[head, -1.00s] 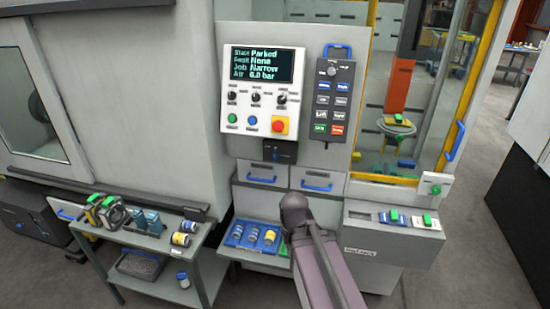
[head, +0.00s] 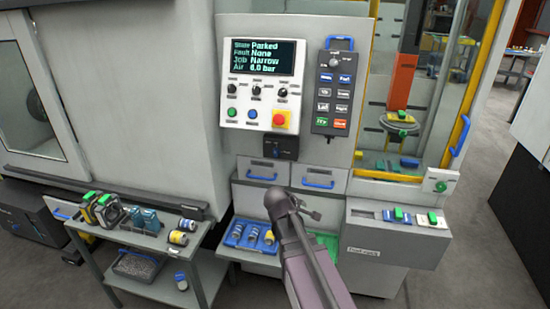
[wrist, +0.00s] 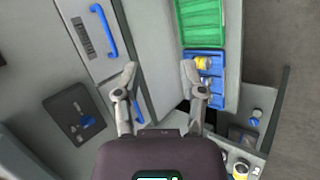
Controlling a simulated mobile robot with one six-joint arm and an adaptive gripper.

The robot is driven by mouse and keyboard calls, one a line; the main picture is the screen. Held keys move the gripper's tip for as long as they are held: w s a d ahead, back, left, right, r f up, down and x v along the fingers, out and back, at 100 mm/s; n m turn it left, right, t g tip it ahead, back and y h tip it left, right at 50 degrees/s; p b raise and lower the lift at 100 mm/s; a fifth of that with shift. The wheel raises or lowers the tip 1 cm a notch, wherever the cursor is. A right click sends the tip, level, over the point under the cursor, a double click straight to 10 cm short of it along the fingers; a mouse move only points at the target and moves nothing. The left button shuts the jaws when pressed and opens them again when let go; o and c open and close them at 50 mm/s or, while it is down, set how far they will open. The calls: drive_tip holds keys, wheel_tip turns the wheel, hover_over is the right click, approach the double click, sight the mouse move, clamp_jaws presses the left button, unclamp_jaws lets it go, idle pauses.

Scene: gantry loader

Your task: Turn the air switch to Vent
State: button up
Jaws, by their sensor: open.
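A small black box with a blue knob (head: 278,149) sits below the control panel; its label is too small to read, so I cannot confirm that it is the air switch. It also shows in the wrist view as a dark plate with a blue knob (wrist: 75,116), left of my gripper. The panel display (head: 264,62) reads Parked, Fault None, Job Narrow, Air 6.0 bar. My gripper (wrist: 158,70) is open and empty, its two fingers apart. In the head view it is in front of the lower drawers, below and right of the black box, not touching it.
Two drawers with blue handles (head: 318,185) are just under the box. A blue tray (head: 232,238) with several cylinders and a green tray (head: 326,240) lie on the shelf below. A black keypad (head: 334,95) hangs right of the panel. A cart (head: 125,236) stands at left.

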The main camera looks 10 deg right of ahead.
drive_tip(key=w+a+r+n+t+h+b, duration=0.1)
drive_tip(key=w+r+n+t+b, duration=0.15)
drive_tip(key=w+n, duration=0.25)
drive_tip(key=w+a+r+n+t+h+b, duration=0.1)
drive_tip(key=w+n+t+h+b, duration=0.1)
drive_tip(key=w+n+t, duration=0.3)
drive_tip(key=n+t+y+b, duration=0.2)
drive_tip(key=n+t, duration=0.2)
drive_tip(key=n, duration=0.8)
approach(275, 151)
drive_tip(key=v, duration=0.4)
drive_tip(key=shift+w+r+g, duration=0.15)
drive_tip(key=shift+r+g, duration=0.1)
drive_tip(key=shift+w+m, duration=0.15)
drive_tip(key=shift+m, duration=0.15)
drive_tip(key=x, duration=1.3)
drive_tip(key=shift+w+d, duration=0.2)
drive_tip(key=shift+w, duration=0.05)
drive_tip(key=shift+s, duration=0.1)
clamp_jaws()
